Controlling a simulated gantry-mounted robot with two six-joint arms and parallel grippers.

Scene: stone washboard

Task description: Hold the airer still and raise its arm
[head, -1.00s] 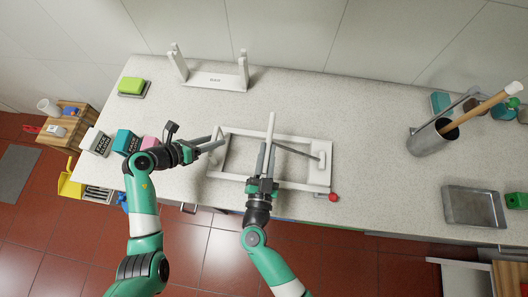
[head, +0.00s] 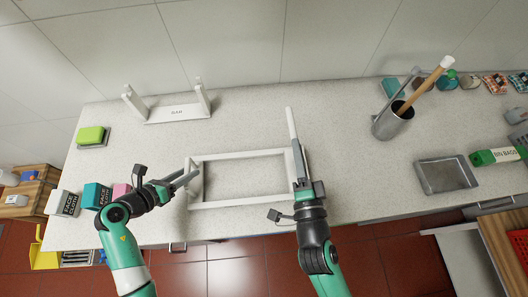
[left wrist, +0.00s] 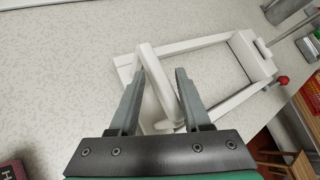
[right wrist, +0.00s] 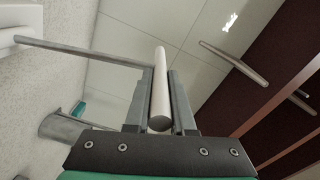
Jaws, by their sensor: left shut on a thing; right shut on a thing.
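The airer's white frame (head: 240,202) lies flat on the counter in the head view. My left gripper (head: 188,180) is shut on the frame's left-end bar, which shows between its fingers in the left wrist view (left wrist: 154,75). The airer's white arm (head: 291,122) stands up from the frame's right end. My right gripper (head: 298,160) is shut on this arm, which lies between its fingers in the right wrist view (right wrist: 160,85). A thin grey strut (right wrist: 80,50) joins the arm and runs back toward the frame.
A white bracket stand (head: 178,113) stands at the back left. Cloth boxes (head: 97,195) and a green sponge (head: 91,134) are at the left. A metal holder (head: 392,122) with a wooden-handled tool and a grey tray (head: 446,175) are at the right. Counter behind the frame is clear.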

